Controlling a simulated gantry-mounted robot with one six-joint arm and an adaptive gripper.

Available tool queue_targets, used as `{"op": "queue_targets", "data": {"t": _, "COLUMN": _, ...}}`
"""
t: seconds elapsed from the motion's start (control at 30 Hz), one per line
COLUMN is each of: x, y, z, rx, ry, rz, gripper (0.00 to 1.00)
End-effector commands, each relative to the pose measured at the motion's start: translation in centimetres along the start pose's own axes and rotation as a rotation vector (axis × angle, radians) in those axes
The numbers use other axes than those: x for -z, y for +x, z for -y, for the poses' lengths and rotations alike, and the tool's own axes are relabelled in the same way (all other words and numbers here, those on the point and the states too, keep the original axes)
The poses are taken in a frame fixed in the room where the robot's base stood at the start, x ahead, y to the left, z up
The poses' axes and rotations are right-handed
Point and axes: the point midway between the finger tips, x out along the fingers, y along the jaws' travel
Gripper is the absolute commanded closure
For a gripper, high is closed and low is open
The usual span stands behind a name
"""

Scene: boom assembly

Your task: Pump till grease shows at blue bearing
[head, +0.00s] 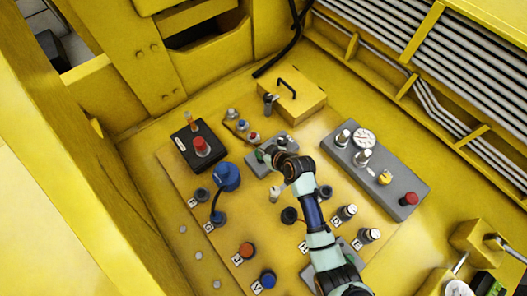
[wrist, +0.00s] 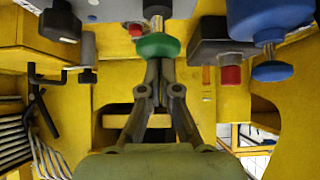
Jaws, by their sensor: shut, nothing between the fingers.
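My gripper (wrist: 158,65) is shut and empty. In the wrist view its fingertips are at the underside of a round green knob (wrist: 158,46) on a metal stem; I cannot tell whether they touch. In the head view my arm reaches over a small grey block (head: 284,143), where the green knob (head: 261,156) shows beside my gripper. A small plate with several fittings (head: 242,125) lies behind, one with a red cap. I cannot tell for sure which part is the blue bearing, and no grease can be made out.
A blue domed part (head: 228,176) with a dark hose stands left of my arm. A black box with a red button (head: 202,147) is behind it. A yellow box with a handle (head: 298,100) is at the back.

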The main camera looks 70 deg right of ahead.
Motion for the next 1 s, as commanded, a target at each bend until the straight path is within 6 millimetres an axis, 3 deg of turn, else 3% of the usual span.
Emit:
{"op": "queue_targets", "data": {"t": 0.2, "x": -2.2, "y": 2.1, "z": 0.1, "rx": 0.001, "ry": 0.000, "rz": 0.002, "gripper": 1.00}}
{"op": "queue_targets", "data": {"t": 0.57, "x": -2.2, "y": 1.8, "z": 0.1, "rx": 0.003, "ry": 0.000, "rz": 0.009, "gripper": 1.00}}
{"op": "queue_targets", "data": {"t": 0.67, "x": -1.2, "y": 0.9, "z": 0.2, "rx": 0.003, "ry": -0.001, "rz": 0.008, "gripper": 1.00}}
{"op": "queue_targets", "data": {"t": 0.83, "x": 2.1, "y": -1.9, "z": 0.4, "rx": 0.006, "ry": -0.006, "rz": -0.001, "gripper": 1.00}}
{"op": "queue_targets", "data": {"t": 1.0, "x": 1.1, "y": -5.4, "z": 0.3, "rx": 0.003, "ry": -0.004, "rz": -0.005, "gripper": 1.00}}
